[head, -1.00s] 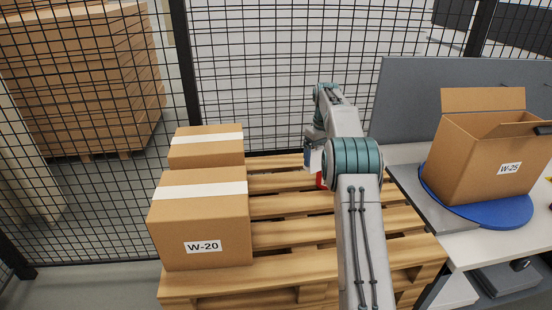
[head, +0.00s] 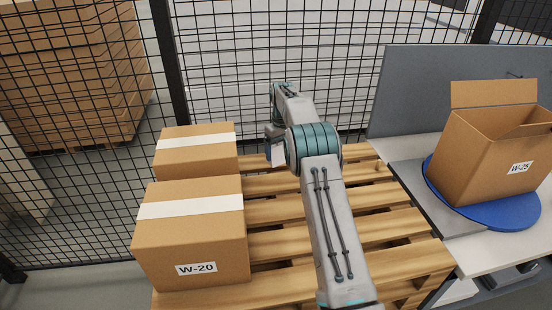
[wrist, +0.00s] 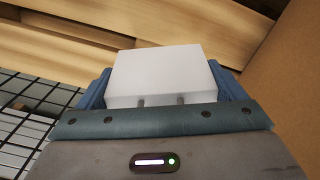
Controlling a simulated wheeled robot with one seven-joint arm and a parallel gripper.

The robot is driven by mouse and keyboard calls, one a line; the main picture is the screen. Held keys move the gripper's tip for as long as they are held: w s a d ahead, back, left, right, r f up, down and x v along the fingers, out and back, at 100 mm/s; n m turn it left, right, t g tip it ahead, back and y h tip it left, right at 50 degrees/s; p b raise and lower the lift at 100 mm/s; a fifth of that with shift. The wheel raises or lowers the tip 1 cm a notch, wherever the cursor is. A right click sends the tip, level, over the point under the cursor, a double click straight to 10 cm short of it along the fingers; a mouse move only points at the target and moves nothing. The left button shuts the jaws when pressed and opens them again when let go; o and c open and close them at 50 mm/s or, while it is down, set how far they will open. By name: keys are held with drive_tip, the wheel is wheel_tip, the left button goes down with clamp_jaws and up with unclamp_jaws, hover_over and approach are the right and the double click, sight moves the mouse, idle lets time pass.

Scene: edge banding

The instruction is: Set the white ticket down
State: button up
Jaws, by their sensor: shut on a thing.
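The white ticket (wrist: 160,70) is a pale block between the two blue fingers of my gripper (wrist: 162,82) in the wrist view. The fingers are shut on it from both sides. In the head view, my gripper (head: 275,156) is mostly hidden behind my forearm, with a small white patch showing there. It is over the far part of the wooden pallet (head: 290,212), just right of the rear carton (head: 196,160). I cannot tell whether the ticket touches the pallet.
A taped carton marked W-20 (head: 190,245) stands on the pallet's near left. An open carton marked W-25 (head: 485,170) stands on a blue disc (head: 440,200) on the right bench. Mesh fence (head: 250,60) closes the back. Bare slats lie right of my arm.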

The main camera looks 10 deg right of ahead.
sight(276, 160)
drive_tip(key=shift+w+a+f, duration=0.15)
drive_tip(key=shift+a+f, duration=0.1)
drive_tip(key=shift+a, duration=0.2)
drive_tip(key=shift+w+a+f, duration=0.1)
drive_tip(key=shift+a+f, duration=0.15)
drive_tip(key=shift+a, duration=0.2)
drive_tip(key=shift+f+p, duration=0.7)
drive_tip(key=shift+f, duration=1.4)
drive_tip(key=o, duration=0.7)
drive_tip(key=shift+f, duration=0.1)
